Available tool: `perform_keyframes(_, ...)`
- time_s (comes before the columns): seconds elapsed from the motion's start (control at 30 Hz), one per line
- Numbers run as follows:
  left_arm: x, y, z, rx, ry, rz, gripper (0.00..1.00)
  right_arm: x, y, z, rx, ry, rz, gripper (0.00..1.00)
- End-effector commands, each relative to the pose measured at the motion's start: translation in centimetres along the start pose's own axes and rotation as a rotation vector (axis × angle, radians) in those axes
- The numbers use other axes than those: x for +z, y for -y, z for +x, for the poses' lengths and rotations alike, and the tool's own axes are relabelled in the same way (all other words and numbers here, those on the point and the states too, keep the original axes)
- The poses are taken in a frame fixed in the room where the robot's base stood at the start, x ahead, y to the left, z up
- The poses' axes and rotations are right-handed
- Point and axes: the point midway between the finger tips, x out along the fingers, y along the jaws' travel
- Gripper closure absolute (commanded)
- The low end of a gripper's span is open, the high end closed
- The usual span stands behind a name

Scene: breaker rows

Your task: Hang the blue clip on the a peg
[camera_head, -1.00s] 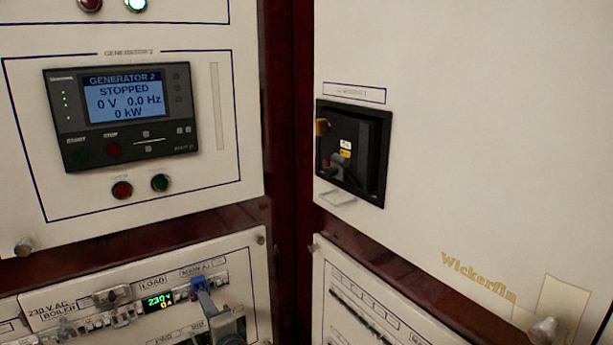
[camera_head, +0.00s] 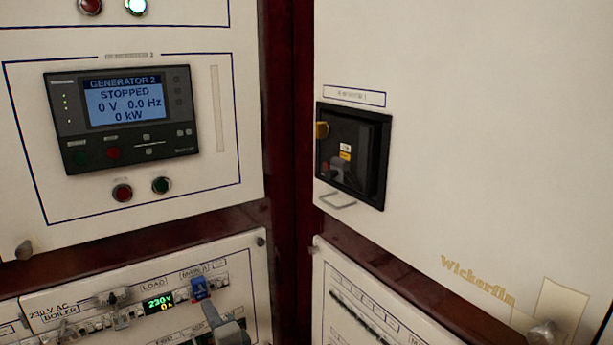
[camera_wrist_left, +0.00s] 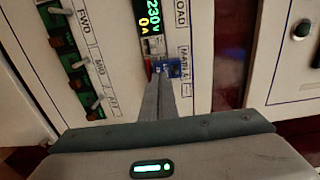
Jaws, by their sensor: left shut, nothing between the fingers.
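The blue clip (camera_head: 200,288) sits on the breaker row right below the label that appears to read MAIN A, to the right of the green 230 V display. It also shows in the left wrist view (camera_wrist_left: 174,68), just beside the fingertips. The closed fingers also show in the left wrist view (camera_wrist_left: 158,82). The peg itself is too small or hidden to make out. My right gripper is not in view.
A green 230 V display (camera_head: 159,302) sits left of the clip. The Generator 2 controller (camera_head: 122,117) is on the panel above. Small switches (camera_wrist_left: 80,62) line another row.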

Motion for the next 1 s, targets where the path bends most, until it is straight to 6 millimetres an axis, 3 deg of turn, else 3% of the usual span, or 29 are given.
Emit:
perform_keyframes(0.43, 0.0, 0.1, -2.9, 0.0, 0.0, 0.0, 1.0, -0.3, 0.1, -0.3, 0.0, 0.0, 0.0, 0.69)
perform_keyframes(1.0, 0.0, 0.1, -3.1, -0.001, 0.0, -0.001, 1.0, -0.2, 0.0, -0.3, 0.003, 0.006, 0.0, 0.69)
